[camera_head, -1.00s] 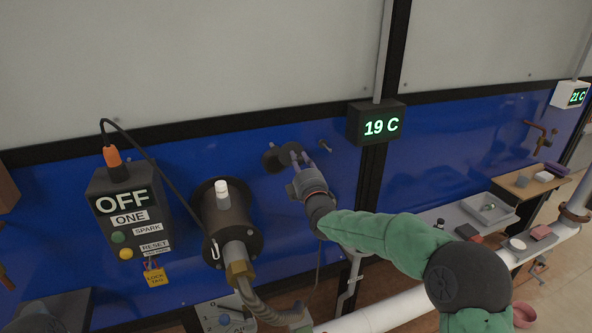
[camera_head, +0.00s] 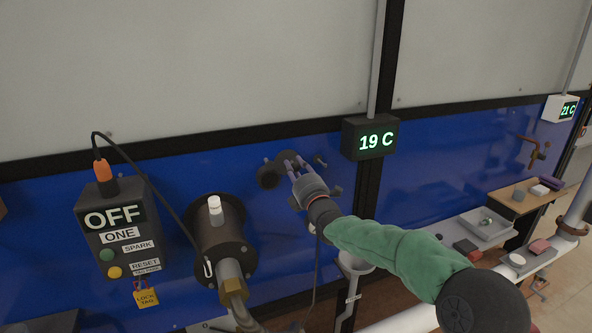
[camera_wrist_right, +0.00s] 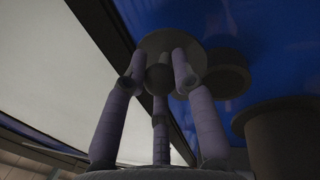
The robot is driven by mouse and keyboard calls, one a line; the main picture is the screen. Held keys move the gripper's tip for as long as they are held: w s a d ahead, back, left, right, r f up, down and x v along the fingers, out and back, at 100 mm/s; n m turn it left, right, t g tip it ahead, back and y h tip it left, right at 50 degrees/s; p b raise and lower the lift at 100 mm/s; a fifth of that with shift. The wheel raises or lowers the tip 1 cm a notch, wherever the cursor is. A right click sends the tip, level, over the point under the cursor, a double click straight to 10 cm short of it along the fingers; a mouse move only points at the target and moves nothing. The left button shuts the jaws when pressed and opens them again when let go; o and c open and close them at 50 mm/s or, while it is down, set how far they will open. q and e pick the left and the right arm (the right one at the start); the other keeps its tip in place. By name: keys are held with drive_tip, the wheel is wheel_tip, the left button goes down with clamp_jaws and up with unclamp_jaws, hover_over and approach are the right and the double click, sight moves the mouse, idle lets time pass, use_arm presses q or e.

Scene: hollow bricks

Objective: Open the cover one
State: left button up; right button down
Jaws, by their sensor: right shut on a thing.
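A small dark round cover (camera_head: 288,157) sits on the blue wall panel, right of the burner labelled ONE and left of the 19 C display. My right gripper (camera_head: 294,165) is at this cover, its purple fingers closed around a knob on it. In the right wrist view the round cover (camera_wrist_right: 172,42) has a small knob between the fingers of the right gripper (camera_wrist_right: 158,76). A second dark disc (camera_head: 268,176) is beside it at the lower left, and partly overlaps it in the wrist view. I cannot tell whether the cover is swung aside. My left gripper is not in view.
The dark burner cylinder (camera_head: 222,240) with its hose stands left of the right gripper. A control box (camera_head: 120,235) reading OFF and ONE hangs further left. The 19 C display (camera_head: 371,138) is to the right. A shelf with a tray (camera_head: 486,224) lies at the right.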

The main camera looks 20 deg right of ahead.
drive_tip(key=c, duration=1)
unclamp_jaws()
drive_tip(key=shift+a, duration=0.1)
drive_tip(key=s, duration=0.4)
drive_tip(key=s+f, duration=0.1)
drive_tip(key=s, duration=0.3)
drive_tip(key=s+f, duration=0.1)
drive_tip(key=s, duration=0.2)
drive_tip(key=shift+s+d+f, duration=0.2)
drive_tip(key=shift+s+d, duration=0.05)
drive_tip(key=shift+s, duration=0.15)
